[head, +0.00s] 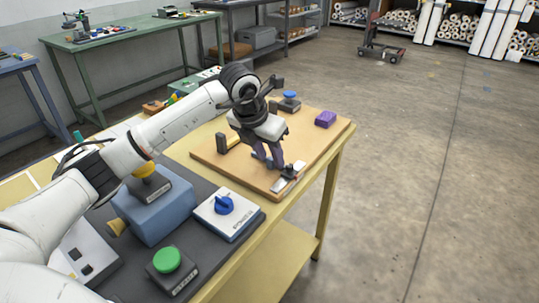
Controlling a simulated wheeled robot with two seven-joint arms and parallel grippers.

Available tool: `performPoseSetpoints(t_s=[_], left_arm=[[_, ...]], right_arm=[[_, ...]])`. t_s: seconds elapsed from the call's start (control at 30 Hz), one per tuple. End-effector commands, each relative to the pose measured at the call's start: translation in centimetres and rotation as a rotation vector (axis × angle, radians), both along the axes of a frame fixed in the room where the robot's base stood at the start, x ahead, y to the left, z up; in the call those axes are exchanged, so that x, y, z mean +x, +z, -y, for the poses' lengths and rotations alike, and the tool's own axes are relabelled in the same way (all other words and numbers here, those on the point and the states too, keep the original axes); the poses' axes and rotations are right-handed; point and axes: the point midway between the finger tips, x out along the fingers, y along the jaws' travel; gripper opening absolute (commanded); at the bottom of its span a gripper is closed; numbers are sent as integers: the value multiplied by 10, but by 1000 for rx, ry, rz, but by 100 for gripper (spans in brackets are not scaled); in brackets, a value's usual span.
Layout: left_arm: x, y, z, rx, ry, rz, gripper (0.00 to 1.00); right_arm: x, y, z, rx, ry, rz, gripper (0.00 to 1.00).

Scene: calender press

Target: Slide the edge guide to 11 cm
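My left gripper (268,160) reaches in from the left and points down over the tan wooden board (308,128) on the yellow table. Its dark fingers are low, close to the board's near right edge. Just right of the fingertips is a small black block (291,172) on a pale metal strip (279,185), which looks like the edge guide on its scale. I cannot tell whether the fingers touch it. The scale marks are too small to read. Whether the fingers are open or shut is unclear. My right gripper is not in view.
The board also bears a purple block (325,119), a blue-topped knob (290,97) and a black upright piece (221,143). Nearer are a blue box (158,208), a white box with a blue dial (225,206) and a green button (167,260). The floor at right is clear.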

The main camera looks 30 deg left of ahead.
Motion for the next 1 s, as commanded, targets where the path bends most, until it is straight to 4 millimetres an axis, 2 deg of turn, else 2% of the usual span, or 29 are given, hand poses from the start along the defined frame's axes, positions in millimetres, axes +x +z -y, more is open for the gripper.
performPoseSetpoints(t_s=[0.13,0.23,0.5,0.7,1.0], left_arm=[[-1,3,0,0,0,0,34],[-4,12,-1,1,0,2,34],[-24,61,-2,1,-1,6,34],[-35,87,-2,0,0,2,34],[-40,96,-2,0,0,0,34]], right_arm=[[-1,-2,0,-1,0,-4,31],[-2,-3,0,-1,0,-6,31],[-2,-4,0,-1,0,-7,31],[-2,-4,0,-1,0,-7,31],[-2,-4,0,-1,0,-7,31]])
